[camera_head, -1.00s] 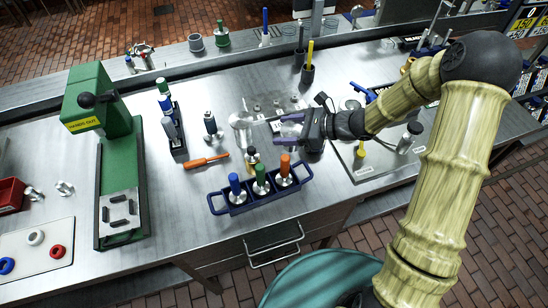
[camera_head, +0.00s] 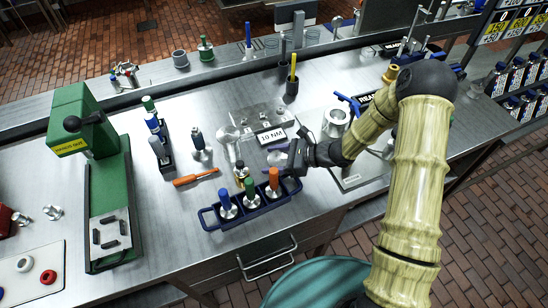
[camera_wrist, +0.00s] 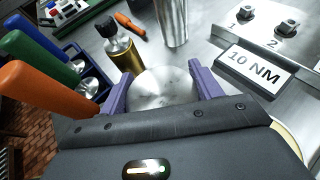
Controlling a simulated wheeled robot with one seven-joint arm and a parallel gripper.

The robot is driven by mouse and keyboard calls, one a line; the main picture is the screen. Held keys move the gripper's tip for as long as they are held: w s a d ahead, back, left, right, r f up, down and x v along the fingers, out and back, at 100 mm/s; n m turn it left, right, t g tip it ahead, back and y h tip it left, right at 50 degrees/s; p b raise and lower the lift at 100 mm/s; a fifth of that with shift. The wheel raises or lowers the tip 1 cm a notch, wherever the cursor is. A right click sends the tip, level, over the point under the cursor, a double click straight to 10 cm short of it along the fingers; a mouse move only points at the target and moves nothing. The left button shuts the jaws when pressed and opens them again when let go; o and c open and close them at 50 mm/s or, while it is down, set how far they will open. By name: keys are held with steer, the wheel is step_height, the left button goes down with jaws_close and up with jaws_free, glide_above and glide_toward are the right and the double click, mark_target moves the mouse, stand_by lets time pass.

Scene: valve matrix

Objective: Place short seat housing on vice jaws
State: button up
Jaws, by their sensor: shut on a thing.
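My gripper (camera_head: 279,153) has two purple fingers. In the wrist view, my gripper (camera_wrist: 162,88) is shut on a round, silver, flat-topped metal part (camera_wrist: 160,92), which I take to be the short seat housing. The fingers grip its left and right sides; its lower part is hidden by my gripper. In the head view it is small and partly hidden. My gripper is behind the blue tool rack, in front of the 10 NM sign. I cannot surely pick out the vice jaws; a blue handle (camera_head: 348,102) and a silver cylinder (camera_head: 336,122) stand right of my gripper.
The blue rack (camera_head: 258,209) holds blue, green and orange-handled tools close in front of my gripper. A brass-bodied bottle (camera_wrist: 122,48) and a tall silver cylinder (camera_wrist: 171,22) stand close ahead. The 10 NM sign (camera_head: 271,136) is behind. A green press (camera_head: 105,195) stands at left.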

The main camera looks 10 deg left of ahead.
steer(key=shift+f, duration=0.15)
steer(key=o, duration=1.1)
steer(key=shift+o, duration=0.2)
steer(key=shift+r, duration=0.3)
steer(key=shift+d, duration=0.4)
steer(key=b+v, duration=0.2)
steer(key=v, duration=0.9)
steer(key=shift+b, duration=0.3)
